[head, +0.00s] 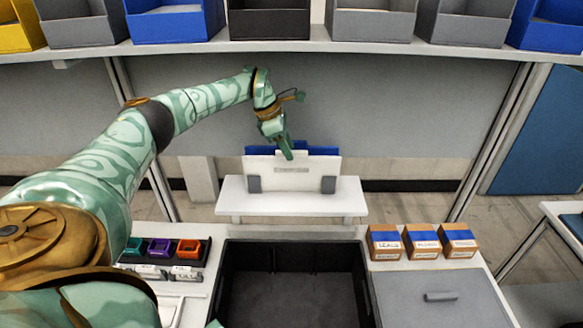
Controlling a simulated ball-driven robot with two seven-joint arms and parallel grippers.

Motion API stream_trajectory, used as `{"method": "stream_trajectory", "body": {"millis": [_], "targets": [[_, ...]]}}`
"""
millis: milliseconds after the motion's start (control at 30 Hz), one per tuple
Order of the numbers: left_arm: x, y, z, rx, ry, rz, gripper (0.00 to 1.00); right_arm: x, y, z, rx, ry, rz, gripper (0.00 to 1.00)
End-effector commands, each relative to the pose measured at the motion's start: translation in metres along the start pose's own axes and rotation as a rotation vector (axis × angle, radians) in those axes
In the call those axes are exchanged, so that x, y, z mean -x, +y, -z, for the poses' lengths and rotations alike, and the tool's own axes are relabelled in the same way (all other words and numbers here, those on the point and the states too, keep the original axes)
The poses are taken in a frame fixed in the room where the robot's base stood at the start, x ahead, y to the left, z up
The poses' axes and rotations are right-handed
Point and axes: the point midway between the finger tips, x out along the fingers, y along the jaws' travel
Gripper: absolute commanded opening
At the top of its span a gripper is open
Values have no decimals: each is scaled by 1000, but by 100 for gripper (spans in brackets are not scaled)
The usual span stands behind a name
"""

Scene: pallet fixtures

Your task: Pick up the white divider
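The white divider (265,174) is an upright flat panel with a small label strip near its middle. It stands between grey holders (254,184) on a small raised white stand (290,205), behind the work table. A blue panel (318,150) stands just behind it, its top showing above the white edge. My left gripper (286,150) points down at the divider's top edge, with a finger overlapping the upper front of the panel. I cannot tell whether the fingers touch it or how far apart they are. My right gripper is not in view.
A black open bin (364,290) sits at front centre. Left of it is a rack with teal, purple and orange cups (188,248). On the right are several labelled boxes (422,240) and a grey lid (440,296). Storage bins (270,24) line a shelf above.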

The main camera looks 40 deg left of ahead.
Motion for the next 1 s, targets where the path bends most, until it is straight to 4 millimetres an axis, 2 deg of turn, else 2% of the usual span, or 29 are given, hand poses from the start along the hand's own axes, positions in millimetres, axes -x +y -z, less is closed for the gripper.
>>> {"method": "stream_trajectory", "body": {"millis": [100, 200, 433, 567, 600, 1000], "targets": [[-19, -2, -2, 0, 1, 1, 40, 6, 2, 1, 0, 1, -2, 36], [-28, -2, -2, 0, 0, 0, 40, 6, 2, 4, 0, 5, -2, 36], [-30, -1, -1, 0, -1, -1, 40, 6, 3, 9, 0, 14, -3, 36], [-29, -1, -1, 0, -1, -1, 4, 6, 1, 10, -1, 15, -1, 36], [-29, -1, -1, 0, -1, -1, 0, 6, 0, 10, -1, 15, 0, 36], [-27, -2, -3, 0, -1, -2, 0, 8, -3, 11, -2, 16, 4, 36]]}}
